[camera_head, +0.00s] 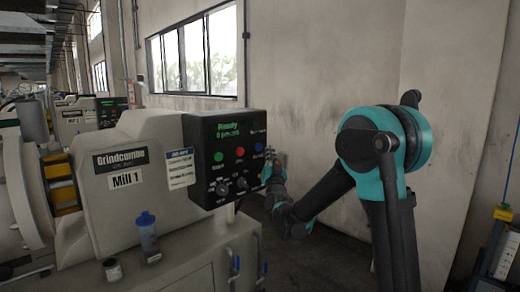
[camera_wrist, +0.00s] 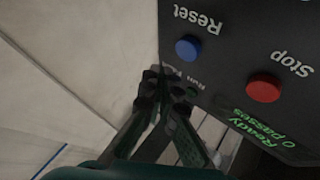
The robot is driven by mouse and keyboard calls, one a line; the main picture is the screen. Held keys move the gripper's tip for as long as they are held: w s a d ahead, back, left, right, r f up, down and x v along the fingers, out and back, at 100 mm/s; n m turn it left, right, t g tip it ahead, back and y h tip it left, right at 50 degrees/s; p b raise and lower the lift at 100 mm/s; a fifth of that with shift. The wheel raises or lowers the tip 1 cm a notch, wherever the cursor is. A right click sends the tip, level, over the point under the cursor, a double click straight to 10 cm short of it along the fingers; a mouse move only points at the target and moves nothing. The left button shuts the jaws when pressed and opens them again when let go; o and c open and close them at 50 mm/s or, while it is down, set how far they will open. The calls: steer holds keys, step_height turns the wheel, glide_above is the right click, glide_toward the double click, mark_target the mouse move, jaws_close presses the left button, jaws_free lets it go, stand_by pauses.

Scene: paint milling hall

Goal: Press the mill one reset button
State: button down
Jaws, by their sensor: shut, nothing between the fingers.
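The control panel (camera_head: 226,190) of Mill 1 (camera_head: 125,205) is a black box facing me, with green, red and blue buttons. The blue reset button (camera_head: 259,147) is at its right side. In the wrist view the blue button (camera_wrist: 188,48) carries the label Reset, upside down, near the panel's edge. My gripper (camera_head: 273,160) is at the panel's right edge, close to the blue button. In the wrist view my gripper (camera_wrist: 165,82) is shut and empty, its tips beside the blue button and apart from it in the picture. Their depth to the panel is unclear.
A red Stop button (camera_wrist: 263,88) sits beside the blue one; it also shows in the head view (camera_head: 240,151). A green button (camera_head: 218,156) and black knobs (camera_head: 222,188) share the panel. A wall is behind.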

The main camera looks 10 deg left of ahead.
steer(key=shift+s+d, duration=0.95)
steer(key=shift+d, duration=0.2)
steer(key=s+d+f+n+g+h, duration=0.1)
steer(key=s+d+f+g, duration=0.3)
steer(key=f, duration=0.3)
steer(key=s+d+f+g, duration=0.3)
steer(key=s+d+f, duration=0.1)
steer(key=d+f, duration=0.3)
steer(key=s+d+f+n+g+h, duration=0.1)
steer(key=s+d+f+g, duration=0.2)
steer(key=s+d+f, duration=0.3)
steer(key=s+d+f+g+h, duration=0.1)
steer(key=s+d+f+g, duration=0.2)
steer(key=s+f, duration=0.2)
steer(key=s+d+f+m+g+h, duration=0.1)
steer(key=s+d+f, duration=0.3)
steer(key=s, duration=0.6)
steer(key=s+d+f+m+g+h, duration=0.1)
steer(key=s+d+f+g, duration=0.3)
steer(key=s+f, duration=0.2)
steer(key=shift+s+f+g+h, duration=0.3)
steer(key=shift+s+h, duration=0.1)
steer(key=shift+s, duration=0.25)
steer(key=c, duration=2.2)
jaws_free()
steer(key=shift+a, duration=0.1)
